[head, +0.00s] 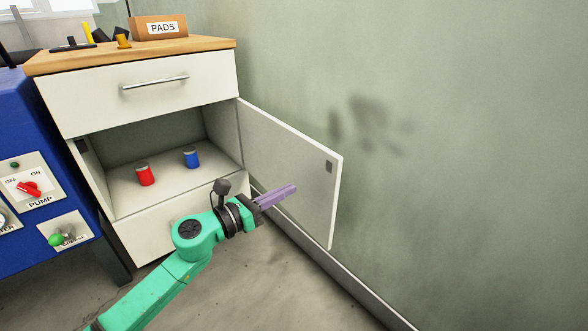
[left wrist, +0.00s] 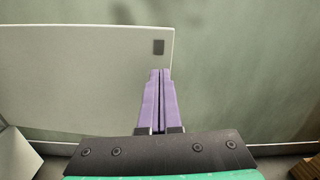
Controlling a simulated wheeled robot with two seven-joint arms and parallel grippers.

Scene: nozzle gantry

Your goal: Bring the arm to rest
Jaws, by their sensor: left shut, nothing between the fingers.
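My left arm (head: 190,236) is green and reaches up from the bottom of the head view. Its left gripper (head: 293,188) has purple fingers and is shut and empty. It is in front of the open white cabinet door (head: 290,150), over the door's lower part in the picture. In the left wrist view the fingers (left wrist: 160,74) lie side by side, with the door (left wrist: 80,80) behind them and its dark latch plate (left wrist: 158,47) just above the tips. I cannot tell whether the fingers touch the door. My right gripper is not in view.
The cabinet's open compartment holds a red can (head: 145,175) and a blue can (head: 191,157). A closed drawer (head: 140,92) is above. A PADS box (head: 160,28) stands on the wooden top. A blue pump unit (head: 35,130) is at the left, a green wall (head: 460,120) at the right.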

